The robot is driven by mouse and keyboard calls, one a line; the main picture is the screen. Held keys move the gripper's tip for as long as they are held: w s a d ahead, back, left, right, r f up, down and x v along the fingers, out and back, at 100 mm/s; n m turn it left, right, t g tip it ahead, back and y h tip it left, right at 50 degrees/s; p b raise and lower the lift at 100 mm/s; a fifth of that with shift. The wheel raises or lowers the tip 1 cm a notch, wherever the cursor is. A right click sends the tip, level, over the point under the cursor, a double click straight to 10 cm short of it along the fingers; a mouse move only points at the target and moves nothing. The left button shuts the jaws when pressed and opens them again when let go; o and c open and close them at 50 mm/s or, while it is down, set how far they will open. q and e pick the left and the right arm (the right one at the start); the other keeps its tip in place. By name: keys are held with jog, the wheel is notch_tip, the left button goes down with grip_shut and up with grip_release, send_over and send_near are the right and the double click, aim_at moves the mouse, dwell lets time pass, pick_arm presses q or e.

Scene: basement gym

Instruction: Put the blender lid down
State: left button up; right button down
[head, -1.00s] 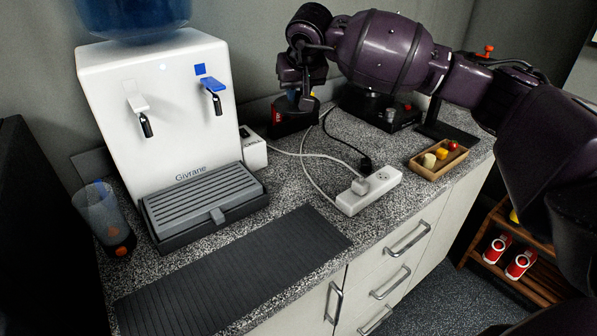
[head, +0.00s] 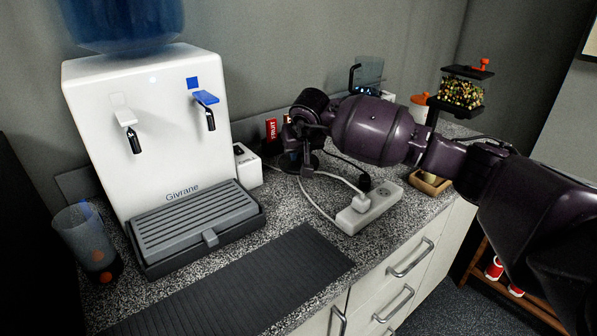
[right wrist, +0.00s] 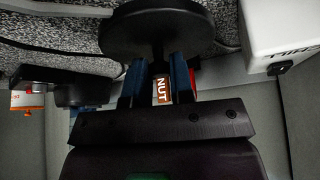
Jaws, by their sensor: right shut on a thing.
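The blender lid is a black round disc; it shows in the right wrist view (right wrist: 155,35) in front of my fingertips. My right gripper (right wrist: 158,80) is shut on the lid's stem. In the head view my right gripper (head: 297,150) points down over the back of the counter, with the dark lid (head: 305,163) partly hidden below it. I cannot tell whether the lid touches the counter. A clear container with a black handle (head: 368,74), perhaps the blender jar, stands behind my right arm, its lower part hidden. My left gripper is not in view.
A white water dispenser (head: 150,130) stands at left, a clear tumbler (head: 88,240) beside it. A white box (head: 247,167), a red packet (head: 271,130) and a power strip (head: 372,207) with cables lie near the gripper. A dark ribbed mat (head: 240,280) is bare at the front.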

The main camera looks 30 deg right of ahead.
aim_at(300, 164)
jog(key=shift+f, duration=0.9)
notch_tip(300, 164, down, 3)
jog(key=shift+f, duration=0.5)
jog(key=shift+f+b, duration=0.2)
jog(key=shift+b, duration=0.15)
jog(key=c, duration=1)
grip_release()
jog(key=shift+r, duration=0.1)
